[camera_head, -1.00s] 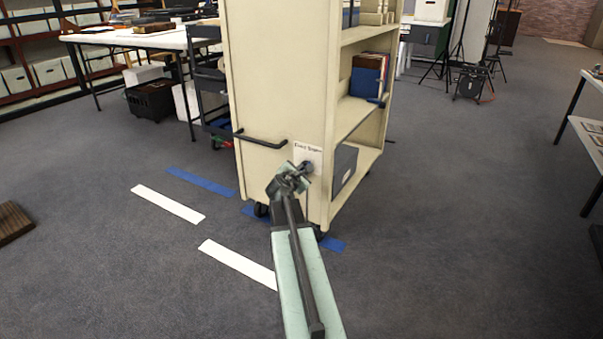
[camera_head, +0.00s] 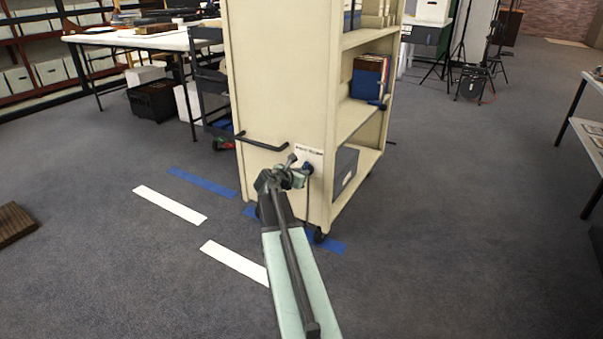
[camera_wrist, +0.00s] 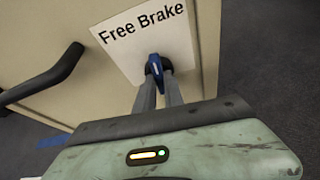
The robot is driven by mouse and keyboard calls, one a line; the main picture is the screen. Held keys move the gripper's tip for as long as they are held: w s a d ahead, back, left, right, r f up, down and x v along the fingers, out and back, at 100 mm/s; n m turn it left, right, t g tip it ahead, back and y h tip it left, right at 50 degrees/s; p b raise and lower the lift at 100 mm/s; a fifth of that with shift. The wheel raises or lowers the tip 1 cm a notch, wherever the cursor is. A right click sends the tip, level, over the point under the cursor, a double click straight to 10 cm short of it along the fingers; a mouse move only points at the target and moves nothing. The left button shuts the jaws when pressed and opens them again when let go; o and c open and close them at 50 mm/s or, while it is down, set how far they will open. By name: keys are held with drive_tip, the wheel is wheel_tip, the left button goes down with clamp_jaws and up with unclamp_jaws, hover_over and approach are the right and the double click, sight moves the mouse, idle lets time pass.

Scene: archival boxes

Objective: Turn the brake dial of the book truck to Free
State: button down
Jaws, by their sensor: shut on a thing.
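The cream book truck (camera_head: 270,80) stands in front of me. A white label (camera_wrist: 135,38) on its end panel reads "Free Brake", with Free at the left. Below the words is the small brake dial with a blue grip (camera_wrist: 155,62). The grip points up the picture in the wrist view; which word it points to I cannot tell. My gripper (camera_wrist: 158,75) is shut on the dial's grip, one finger on each side. In the head view my gripper (camera_head: 303,171) is at the label's lower edge and largely hides the dial.
A black handle bar (camera_wrist: 45,75) sticks out of the panel left of the label. The truck's shelves hold books (camera_head: 368,78) and a grey box (camera_head: 345,170). Blue tape (camera_head: 203,182) and white tape (camera_head: 170,205) mark the floor.

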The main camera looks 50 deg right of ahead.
drive_tip(key=shift+w+f+n+g+h+b, duration=0.15)
drive_tip(key=shift+n+g+h+b, duration=0.2)
drive_tip(key=shift+n+g, duration=0.85)
drive_tip(key=shift+w+r+n+g+h+b, duration=0.1)
drive_tip(key=shift+n+g+h+b, duration=0.15)
drive_tip(key=shift+n+g+b, duration=0.9)
drive_tip(key=shift+n+t+p, duration=0.35)
drive_tip(key=shift+n+p, duration=0.2)
drive_tip(key=shift+p, duration=0.15)
drive_tip(key=c, duration=1.4)
unclamp_jaws()
drive_tip(key=shift+c, duration=0.2)
drive_tip(key=shift+a, duration=0.15)
drive_tip(key=p+v, duration=0.2)
drive_tip(key=v, duration=0.5)
drive_tip(key=shift+a, duration=0.3)
